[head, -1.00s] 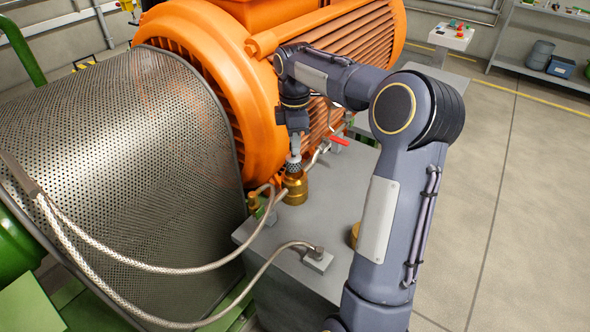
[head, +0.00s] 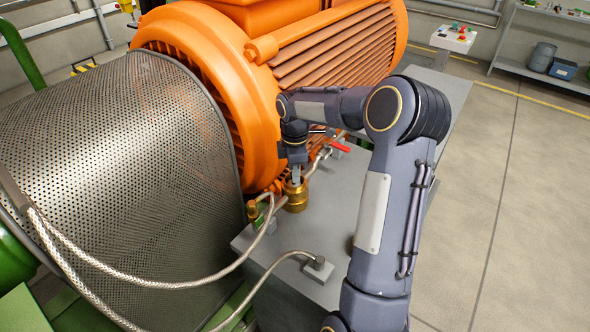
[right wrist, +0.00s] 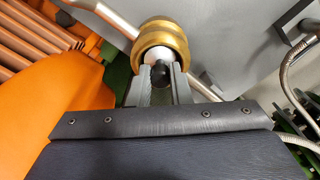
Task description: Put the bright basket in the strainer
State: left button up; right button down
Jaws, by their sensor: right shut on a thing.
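The brass strainer (head: 296,201) stands upright on the grey skid top beside the orange motor. It also shows in the right wrist view (right wrist: 166,31) as a thick gold ring. My right gripper (head: 296,178) is right above the strainer's mouth, fingers pointing down. In the right wrist view its fingers (right wrist: 160,75) are shut on the dark knob of the basket (right wrist: 159,70). The basket's mesh is hidden, down in the strainer's mouth; I cannot tell whether it touches the bottom. My left gripper is not in view.
A braided hose (head: 150,285) and a pipe with a red valve handle (head: 341,148) run close to the strainer. The orange motor (head: 330,50) and the perforated guard (head: 120,140) stand close on the left. The floor at the right is clear.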

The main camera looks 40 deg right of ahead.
jog(key=shift+f, duration=0.2)
jog(key=c, duration=1.3)
grip_release()
jog(key=shift+c, duration=0.2)
